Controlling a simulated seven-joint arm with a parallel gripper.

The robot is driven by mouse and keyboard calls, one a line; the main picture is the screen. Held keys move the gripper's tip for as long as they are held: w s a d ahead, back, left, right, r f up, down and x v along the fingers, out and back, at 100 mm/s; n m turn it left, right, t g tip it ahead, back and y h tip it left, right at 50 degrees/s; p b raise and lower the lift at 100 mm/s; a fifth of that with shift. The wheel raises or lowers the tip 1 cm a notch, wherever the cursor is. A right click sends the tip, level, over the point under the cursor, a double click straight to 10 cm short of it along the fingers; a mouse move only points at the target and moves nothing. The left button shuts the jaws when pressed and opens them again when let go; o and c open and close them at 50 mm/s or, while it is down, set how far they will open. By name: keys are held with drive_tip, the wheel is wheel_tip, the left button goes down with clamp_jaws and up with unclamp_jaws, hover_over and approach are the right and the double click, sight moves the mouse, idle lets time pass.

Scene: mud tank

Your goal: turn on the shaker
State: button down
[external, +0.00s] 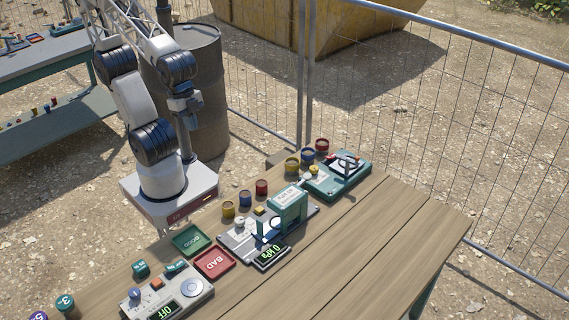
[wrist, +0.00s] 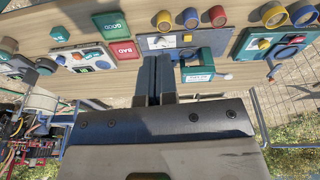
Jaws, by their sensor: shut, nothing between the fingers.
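A grey device (external: 167,299) with a green display reading OFF, a round dial, an orange button and a blue knob sits at the table's near left end. It appears to be the shaker, but no label confirms this. It also shows partly in the wrist view (wrist: 85,58), left of the fingers. My gripper (external: 190,122) is above and behind the table, apart from every device. In the wrist view its two dark fingers (wrist: 157,60) are together with nothing between them.
A green GOOD tray (external: 191,240) and red BAD tray (external: 215,263) lie beside the grey device. A teal press (external: 289,207) with a 0 kPa display stands mid-table. A teal lever device (external: 338,176) and several coloured pots stand farther back. The table's right side is clear.

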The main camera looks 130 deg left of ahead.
drive_tip(key=w+a+r+n+g, duration=0.1)
drive_tip(key=w+a+r+n, duration=0.1)
drive_tip(key=w+a+n, duration=0.65)
drive_tip(key=n+g+h, duration=0.1)
drive_tip(key=n+h, duration=0.4)
drive_tip(key=n, duration=2.2)
hover_over(328, 157)
drive_tip(key=a, duration=0.7)
wheel_tip(328, 157, down, 11)
drive_tip(key=shift+r, duration=0.2)
drive_tip(key=shift+w+d, duration=0.1)
drive_tip(key=shift+f, duration=0.1)
drive_tip(key=x, duration=1.4)
drive_tip(key=shift+s, duration=0.25)
